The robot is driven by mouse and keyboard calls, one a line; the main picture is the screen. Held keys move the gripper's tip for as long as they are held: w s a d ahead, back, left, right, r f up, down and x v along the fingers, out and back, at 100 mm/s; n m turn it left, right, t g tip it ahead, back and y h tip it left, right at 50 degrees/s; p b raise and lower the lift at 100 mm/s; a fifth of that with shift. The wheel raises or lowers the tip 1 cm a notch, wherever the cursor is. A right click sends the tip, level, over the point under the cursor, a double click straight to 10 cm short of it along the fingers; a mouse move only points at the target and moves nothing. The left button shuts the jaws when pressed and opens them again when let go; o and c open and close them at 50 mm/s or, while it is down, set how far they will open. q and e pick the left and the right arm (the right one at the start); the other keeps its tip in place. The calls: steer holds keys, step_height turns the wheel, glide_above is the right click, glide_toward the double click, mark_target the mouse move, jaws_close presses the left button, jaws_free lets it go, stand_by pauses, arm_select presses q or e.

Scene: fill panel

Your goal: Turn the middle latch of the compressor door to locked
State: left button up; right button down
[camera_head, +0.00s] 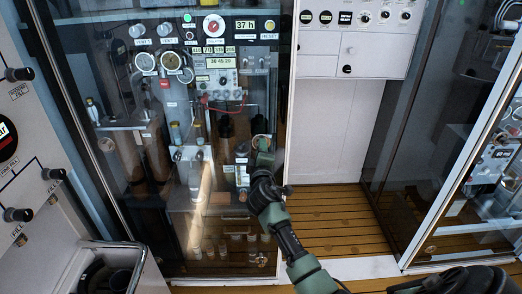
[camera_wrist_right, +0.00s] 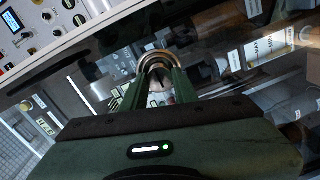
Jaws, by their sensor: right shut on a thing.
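The compressor door (camera_head: 215,225) is a tall glass door in front of the machine's gauges and pipes, and it looks closed. My right gripper (camera_head: 263,150) is at the door's right edge, about mid-height. In the right wrist view, my right gripper (camera_wrist_right: 157,85) has its green fingers shut on the middle latch (camera_wrist_right: 158,54), a curved metal loop that shows beyond the fingertips. In the head view the gripper mostly hides this latch, so I cannot tell its exact angle. The lower latch (camera_head: 262,260) shows near the door's bottom right corner. My left gripper is not in view.
A white panel with knobs (camera_head: 357,40) stands right of the door, above a wooden slatted floor (camera_head: 335,220). Another glass-fronted cabinet (camera_head: 470,200) is at the right. A panel with black knobs (camera_head: 20,170) and a metal rail (camera_head: 115,245) are at the left.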

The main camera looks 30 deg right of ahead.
steer(key=c, duration=1.1)
jaws_free()
steer(key=v, duration=0.7)
steer(key=shift+s+a+b, duration=0.2)
steer(key=shift+s+b, duration=0.1)
steer(key=shift+s, duration=0.05)
steer(key=shift+f, duration=0.1)
